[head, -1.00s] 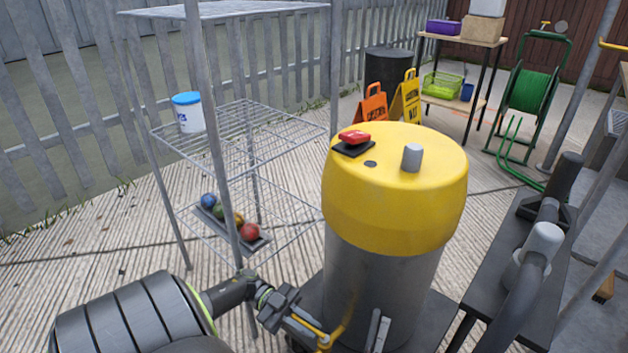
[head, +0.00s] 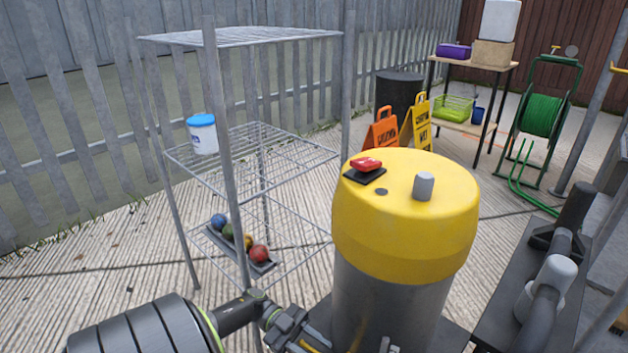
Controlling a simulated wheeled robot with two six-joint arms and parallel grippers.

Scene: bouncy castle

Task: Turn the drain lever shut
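A wet-vacuum drum with a yellow lid (head: 405,225) and a grey body (head: 385,305) stands upright at the centre of the head view. On its lid are a red switch (head: 366,164) on a black base and a grey stub (head: 423,187). I cannot make out a drain lever for certain; the drum's lower part is cut off by the bottom edge. My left arm comes in from the lower left, low beside the drum. Its gripper end is at the bottom edge, mostly out of frame, so its fingers cannot be judged.
A wire rack (head: 262,150) holding a white tub (head: 202,136) and several balls stands left of the drum, close to my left arm. A dark bench (head: 498,290) stands at the right. Caution signs (head: 416,125) and a green hose reel (head: 543,115) are behind.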

